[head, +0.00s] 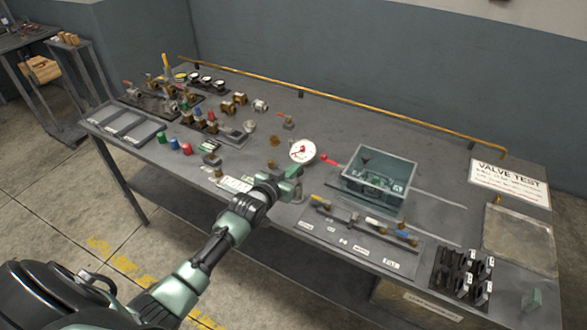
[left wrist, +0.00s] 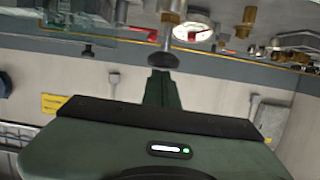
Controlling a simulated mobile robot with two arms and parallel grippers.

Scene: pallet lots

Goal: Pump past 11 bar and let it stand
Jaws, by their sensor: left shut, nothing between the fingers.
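A round white gauge (head: 302,151) with a red mark on its face stands near the middle of the bench; its reading is too small to tell. It also shows in the left wrist view (left wrist: 193,31). A red lever handle (head: 328,160) is just right of the gauge. My left gripper (head: 292,178) is shut and empty, just in front of the gauge. In the left wrist view, a metal rod with a dark round end (left wrist: 163,60) is just beyond my fingertips (left wrist: 161,78); I cannot tell whether they touch. My right gripper is not in view.
A grey-green bin (head: 378,180) stands right of the gauge. A board with several coloured-handled valves (head: 360,235) lies at the front. Brass fittings (head: 240,99) and dark gauges crowd the left. A "VALVE TEST" sign (head: 510,184) lies right. The back middle of the bench is clear.

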